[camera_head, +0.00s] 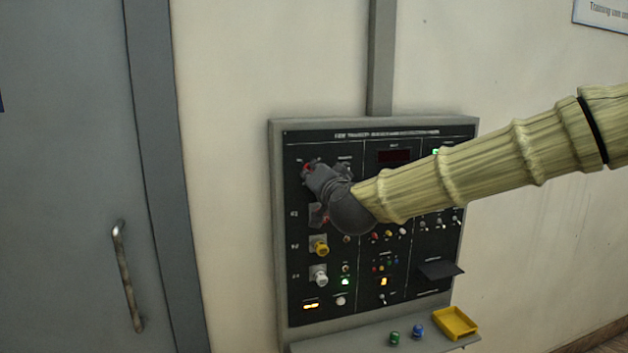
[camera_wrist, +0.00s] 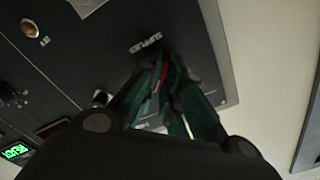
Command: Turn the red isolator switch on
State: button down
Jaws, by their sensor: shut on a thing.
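The red isolator switch shows as a small red patch (camera_head: 307,167) at the top left of the black trainer panel (camera_head: 335,150). In the wrist view a strip of its red (camera_wrist: 163,72) shows between my fingers, below the label "SUPPLIES". My gripper (camera_head: 312,170) reaches in from the right and its fingertips are at the switch. In the wrist view my gripper (camera_wrist: 165,65) has its teal fingers closed together on the red switch. The fingers hide most of the switch, so its angle cannot be told.
Yellow and white knobs (camera_head: 320,248) sit lower on the panel's left side. A small black shelf (camera_head: 440,269) juts out at lower right. A ledge below holds a yellow tray (camera_head: 455,323) and green and blue caps (camera_head: 417,330). A grey door stands at left.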

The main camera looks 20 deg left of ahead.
dwell(0.3)
jog(key=c, duration=1.6)
grip_release()
jog(key=shift+o, duration=0.2)
jog(key=v, duration=1.2)
